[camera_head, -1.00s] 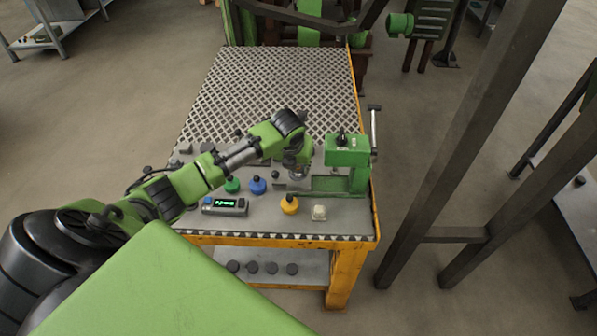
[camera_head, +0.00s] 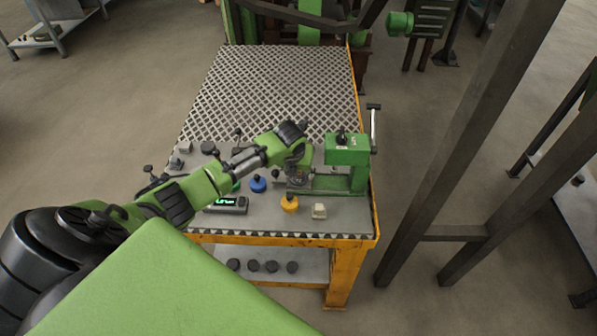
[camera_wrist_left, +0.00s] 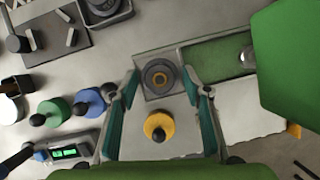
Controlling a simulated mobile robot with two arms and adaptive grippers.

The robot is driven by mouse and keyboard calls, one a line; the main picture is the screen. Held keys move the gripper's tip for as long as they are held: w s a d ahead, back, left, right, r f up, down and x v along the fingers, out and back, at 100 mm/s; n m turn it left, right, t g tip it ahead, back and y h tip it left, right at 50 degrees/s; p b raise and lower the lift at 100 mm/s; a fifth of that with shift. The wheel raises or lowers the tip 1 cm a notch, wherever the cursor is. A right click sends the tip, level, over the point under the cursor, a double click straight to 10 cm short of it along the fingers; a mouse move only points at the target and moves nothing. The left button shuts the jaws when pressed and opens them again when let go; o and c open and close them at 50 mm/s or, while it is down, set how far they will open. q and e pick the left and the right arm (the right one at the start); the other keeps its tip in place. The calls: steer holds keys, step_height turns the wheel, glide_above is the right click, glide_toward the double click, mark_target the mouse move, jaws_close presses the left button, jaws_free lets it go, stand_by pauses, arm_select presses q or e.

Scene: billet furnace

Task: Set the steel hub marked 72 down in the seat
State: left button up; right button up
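The steel hub (camera_wrist_left: 160,77) is a round dark-grey part with a bronze-coloured centre. In the left wrist view it lies within a grey square seat (camera_wrist_left: 142,94) at the end of the green fixture's channel. My left gripper (camera_wrist_left: 167,82) has its two teal fingers spread on either side of the hub, with visible gaps to it. In the head view my left gripper (camera_head: 297,182) is low at the left end of the green fixture (camera_head: 346,150) and hides most of the hub. The mark 72 cannot be read. My right gripper is out of view.
A yellow-based knob (camera_head: 290,204), a blue one (camera_head: 258,184) and a white block (camera_head: 319,211) stand near the bench front. A display box (camera_head: 226,205) with green digits is to their left. The perforated bench top (camera_head: 285,85) behind is clear.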

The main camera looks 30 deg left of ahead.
arm_select(q)
steer(key=shift+r, duration=0.1)
steer(key=v, duration=1.2)
steer(key=shift+b, duration=0.45)
